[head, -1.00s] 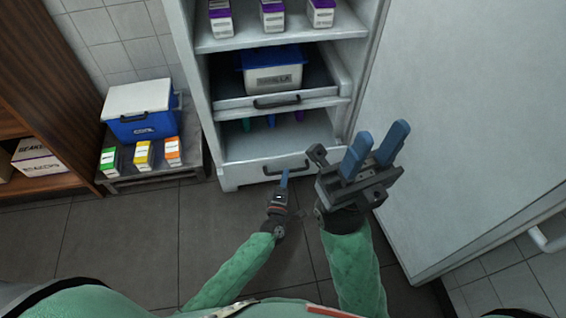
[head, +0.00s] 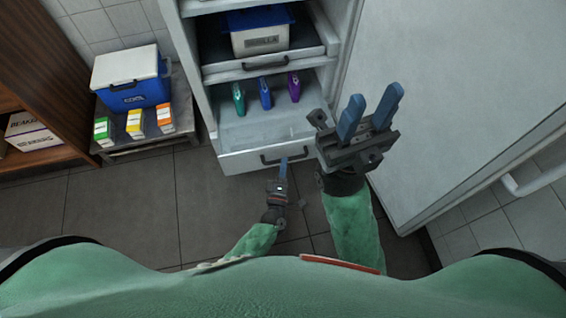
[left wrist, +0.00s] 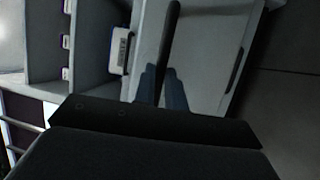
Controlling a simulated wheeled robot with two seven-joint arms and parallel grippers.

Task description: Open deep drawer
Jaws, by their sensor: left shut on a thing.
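The deep drawer (head: 238,163) is the lowest one in the white cabinet, and it stands partly pulled out. A green, a blue and a purple bottle show inside it. Its dark handle (head: 268,160) is on the front panel. My left gripper (head: 283,165) is at this handle, its blue fingers shut on it. In the left wrist view the dark handle bar (left wrist: 172,35) runs between the fingers (left wrist: 162,85). My right gripper (head: 376,98) is empty and open, raised to the right of the drawer.
The open cabinet door (head: 450,90) stands close on the right. A low table with a blue cooler (head: 130,92) and several small cartons is at left. The floor in front is clear.

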